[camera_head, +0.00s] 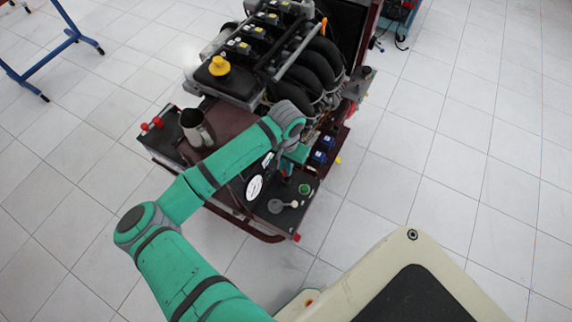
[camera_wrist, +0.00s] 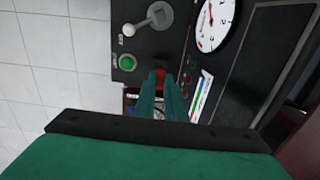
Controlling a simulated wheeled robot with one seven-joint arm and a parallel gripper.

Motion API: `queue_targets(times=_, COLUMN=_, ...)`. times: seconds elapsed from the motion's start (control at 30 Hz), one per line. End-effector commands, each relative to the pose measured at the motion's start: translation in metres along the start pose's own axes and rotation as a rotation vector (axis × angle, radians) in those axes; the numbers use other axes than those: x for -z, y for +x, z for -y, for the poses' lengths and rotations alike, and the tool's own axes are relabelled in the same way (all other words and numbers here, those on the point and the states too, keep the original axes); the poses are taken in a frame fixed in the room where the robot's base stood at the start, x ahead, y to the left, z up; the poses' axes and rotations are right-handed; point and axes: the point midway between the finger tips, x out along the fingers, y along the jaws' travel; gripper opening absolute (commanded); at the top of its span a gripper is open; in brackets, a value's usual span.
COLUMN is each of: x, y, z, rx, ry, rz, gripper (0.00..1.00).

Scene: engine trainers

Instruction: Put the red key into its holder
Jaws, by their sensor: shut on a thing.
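My gripper (camera_wrist: 163,98) points at the dark control panel of the engine trainer, with its green fingers close together. It is shut on the red key (camera_wrist: 160,76), and only a small red part shows at the fingertips. The fingers hide the rest of the key and the spot on the panel behind it. I cannot tell whether the key touches the panel or sits in a holder. In the head view my gripper (camera_head: 288,168) is over the panel's right part, and the key cannot be made out.
The panel carries a white gauge (camera_wrist: 217,22), a green button (camera_wrist: 126,62) and a grey disc with a white-knobbed lever (camera_wrist: 153,16). The engine (camera_head: 270,55) stands behind the panel, with a metal jug (camera_head: 194,127) to the left. The tiled floor at right is clear.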

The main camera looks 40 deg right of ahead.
Motion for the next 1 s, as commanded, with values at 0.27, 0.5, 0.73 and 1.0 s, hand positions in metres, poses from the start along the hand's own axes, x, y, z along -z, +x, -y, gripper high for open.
queue_targets(times=0.27, x=-0.001, y=0.002, z=0.000, rx=0.000, ry=0.000, rz=0.000, gripper=0.00)
queue_targets(times=0.5, x=-0.001, y=0.003, z=0.000, rx=-0.001, ry=0.000, rz=0.001, gripper=0.00)
queue_targets(times=0.73, x=-0.001, y=0.009, z=0.000, rx=-0.002, ry=0.000, rz=0.001, gripper=0.00)
queue_targets(times=1.0, x=-0.001, y=0.015, z=0.001, rx=0.000, ry=-0.002, rz=0.001, gripper=0.00)
